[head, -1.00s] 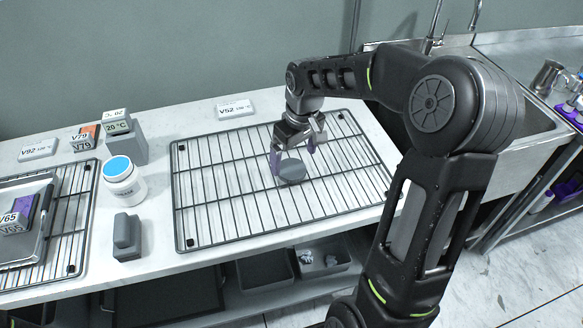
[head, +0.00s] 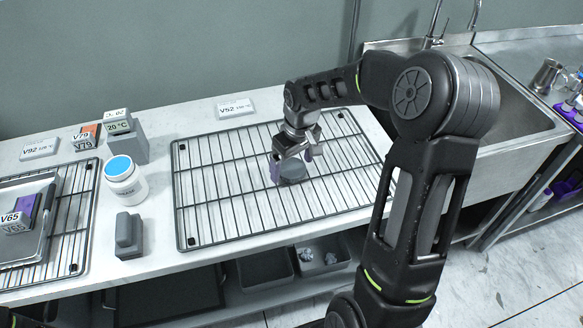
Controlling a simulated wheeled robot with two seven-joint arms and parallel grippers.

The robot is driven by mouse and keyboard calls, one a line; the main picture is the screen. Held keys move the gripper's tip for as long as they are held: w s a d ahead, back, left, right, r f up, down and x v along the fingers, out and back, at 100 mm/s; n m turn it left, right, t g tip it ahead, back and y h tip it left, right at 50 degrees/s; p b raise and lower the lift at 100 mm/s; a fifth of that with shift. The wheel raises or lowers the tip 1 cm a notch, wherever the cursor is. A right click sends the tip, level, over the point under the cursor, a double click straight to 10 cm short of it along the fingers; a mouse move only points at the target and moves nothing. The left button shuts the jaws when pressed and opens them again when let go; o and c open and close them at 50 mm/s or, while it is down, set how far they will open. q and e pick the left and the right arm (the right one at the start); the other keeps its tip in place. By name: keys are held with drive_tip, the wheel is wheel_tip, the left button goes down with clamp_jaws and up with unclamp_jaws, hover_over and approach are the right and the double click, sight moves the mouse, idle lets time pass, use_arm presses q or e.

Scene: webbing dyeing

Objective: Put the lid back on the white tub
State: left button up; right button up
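The white tub (head: 126,190) stands upright on the counter at left, between the two wire racks. Its round top shows bright blue inside a white rim. A grey round disc (head: 292,172), which looks like the lid, lies on the large wire rack. My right gripper (head: 296,164) points down at the disc, with its purple-padded fingers apart. One finger is at the disc's left edge and the other is behind it to the right. I cannot tell whether either finger touches it. My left gripper is not in view.
The large wire rack (head: 225,205) is otherwise empty. A grey block (head: 128,237) stands in front of the tub, and a grey box with a 20 °C display (head: 128,143) behind it. A tray (head: 22,245) lies on the left rack. A sink (head: 515,125) is at right.

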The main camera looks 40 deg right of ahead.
sight(292, 168)
drive_tip(key=c, duration=1.3)
drive_tip(key=shift+r, duration=0.1)
wheel_tip(292, 168, up, 10)
drive_tip(key=shift+f+b, duration=0.1)
drive_tip(key=shift+b, duration=0.5)
